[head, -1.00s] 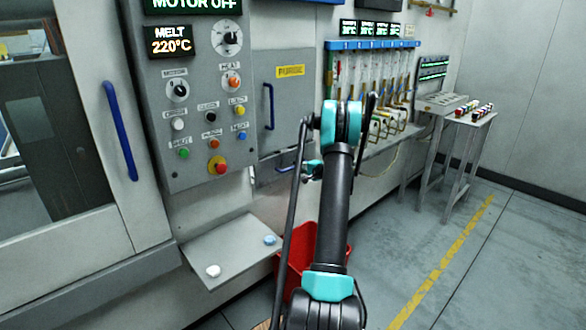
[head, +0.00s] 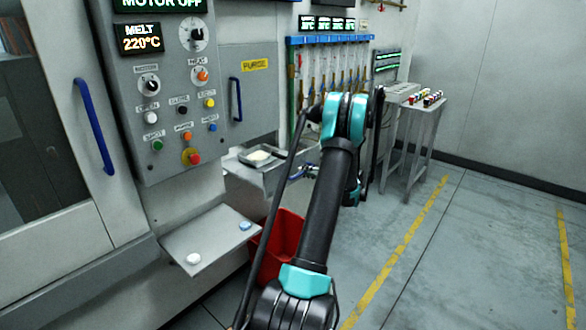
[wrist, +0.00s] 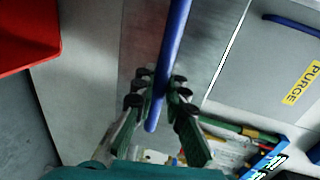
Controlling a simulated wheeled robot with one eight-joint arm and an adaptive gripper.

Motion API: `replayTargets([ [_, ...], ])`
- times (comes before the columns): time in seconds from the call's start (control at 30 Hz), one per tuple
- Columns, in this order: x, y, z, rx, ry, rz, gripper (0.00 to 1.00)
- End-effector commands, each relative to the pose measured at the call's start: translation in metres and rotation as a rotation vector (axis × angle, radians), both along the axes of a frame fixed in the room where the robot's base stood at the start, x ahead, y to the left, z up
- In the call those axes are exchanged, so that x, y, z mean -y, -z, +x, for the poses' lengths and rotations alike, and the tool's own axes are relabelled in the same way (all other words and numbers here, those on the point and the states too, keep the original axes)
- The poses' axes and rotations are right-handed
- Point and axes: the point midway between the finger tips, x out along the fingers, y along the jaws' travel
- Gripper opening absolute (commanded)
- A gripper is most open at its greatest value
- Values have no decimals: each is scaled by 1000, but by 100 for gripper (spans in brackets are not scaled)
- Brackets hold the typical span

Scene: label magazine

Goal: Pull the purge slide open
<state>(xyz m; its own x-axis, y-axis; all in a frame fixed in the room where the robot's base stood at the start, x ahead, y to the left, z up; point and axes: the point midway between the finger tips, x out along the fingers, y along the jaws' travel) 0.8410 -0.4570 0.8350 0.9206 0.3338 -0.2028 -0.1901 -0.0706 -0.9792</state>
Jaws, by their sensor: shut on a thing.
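The purge slide (head: 240,188) is a grey drawer below the door marked PURGE. In the head view it stands pulled out from the machine, its shallow top open, with a pale lump (head: 258,155) lying in it. My gripper (wrist: 160,98) is shut on the slide's blue bar handle (wrist: 174,42) in the wrist view, the fingers on both sides near one end of the bar. In the head view my arm hides most of the gripper and the right end of the slide.
The PURGE door (head: 262,92) above is closed. A red bin (head: 283,240) stands on the floor below the slide. A shelf with two small discs (head: 205,250) juts out at the lower left. A table with small items (head: 425,108) is at the back right. Floor to the right is clear.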

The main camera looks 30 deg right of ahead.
Motion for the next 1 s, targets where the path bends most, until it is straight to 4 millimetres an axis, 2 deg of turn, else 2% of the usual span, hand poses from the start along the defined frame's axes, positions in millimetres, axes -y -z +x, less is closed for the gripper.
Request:
replayTargets([
  [0.1,8,0,-20,-1,2,-1,0],
  [0.3,14,0,-38,-1,1,-1,0],
  [0.8,16,0,-44,-1,0,-1,0],
  [0.83,16,0,-44,-1,0,-1,13],
  [1.0,16,0,-43,-1,0,-1,34],
])
